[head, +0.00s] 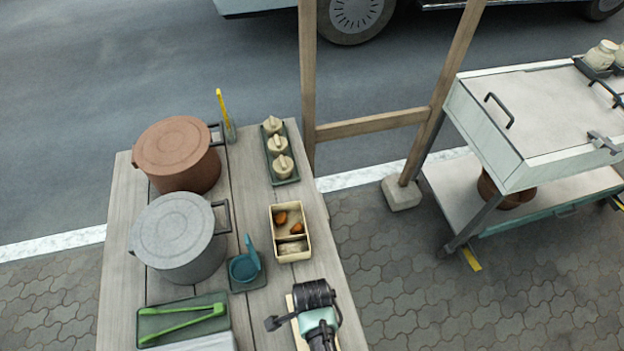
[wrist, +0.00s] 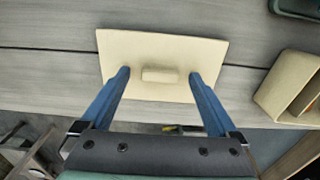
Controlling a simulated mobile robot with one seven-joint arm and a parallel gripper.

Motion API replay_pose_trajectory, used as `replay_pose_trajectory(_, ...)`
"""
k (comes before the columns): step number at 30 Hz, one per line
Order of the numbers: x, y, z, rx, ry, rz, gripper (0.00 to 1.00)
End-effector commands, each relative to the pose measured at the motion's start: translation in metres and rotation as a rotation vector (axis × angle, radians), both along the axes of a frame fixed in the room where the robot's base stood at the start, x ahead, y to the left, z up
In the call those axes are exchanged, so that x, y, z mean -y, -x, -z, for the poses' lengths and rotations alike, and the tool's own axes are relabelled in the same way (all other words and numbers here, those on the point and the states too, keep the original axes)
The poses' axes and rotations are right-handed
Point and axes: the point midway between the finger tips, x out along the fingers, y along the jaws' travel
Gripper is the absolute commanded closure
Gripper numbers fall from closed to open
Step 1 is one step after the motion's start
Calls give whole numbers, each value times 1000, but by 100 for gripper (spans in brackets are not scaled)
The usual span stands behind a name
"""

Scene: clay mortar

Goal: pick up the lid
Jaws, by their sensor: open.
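The lid (wrist: 162,50) is a flat cream rectangle with a small raised block handle (wrist: 160,75) at its middle, lying on the grey wooden table in the wrist view. My gripper (wrist: 160,76) is open, its two blue fingers over the lid on either side of the handle, with a gap on both sides. Whether the fingertips touch the lid is not clear. In the head view, a cream edge of the lid (head: 296,318) shows beside my arm at the table's front right; my arm covers the rest and the fingertips.
An open cream box (head: 291,205) with orange pieces inside stands behind the lid.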

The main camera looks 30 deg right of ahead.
Motion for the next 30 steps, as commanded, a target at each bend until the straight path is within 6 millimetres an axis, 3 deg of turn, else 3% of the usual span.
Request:
replay_pose_trajectory(7,0,0,1,1,0,0,7)
replay_pose_trajectory(21,0,0,1,0,0,0,91)
replay_pose_trajectory(30,0,0,-1,1,0,0,93)
